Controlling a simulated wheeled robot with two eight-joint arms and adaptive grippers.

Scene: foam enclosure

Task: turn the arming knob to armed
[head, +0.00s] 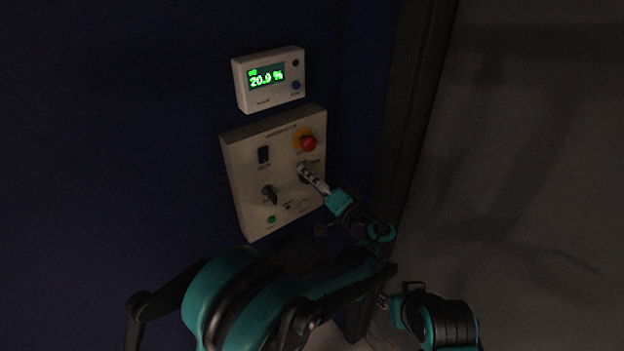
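A beige control panel (248,184) is fixed to the dark blue wall. It carries a black rotary knob (269,195) at lower left and another dark control (304,177) at right, below the red button. The labels are too small to read, so I cannot tell which is the arming knob. My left gripper (304,172) has its fingertips at the right-hand control and partly hides it. Its fingers look close together, but I cannot tell whether they grip it. My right gripper (386,301) is low in the view, away from the panel; its fingers are unclear.
A red mushroom button (308,143) on a yellow base sits just above my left fingertips. A black switch (264,155) and a green light (271,219) are also on the panel. A white display unit (269,79) above reads 20.9 %. A dark post (413,110) stands to the right.

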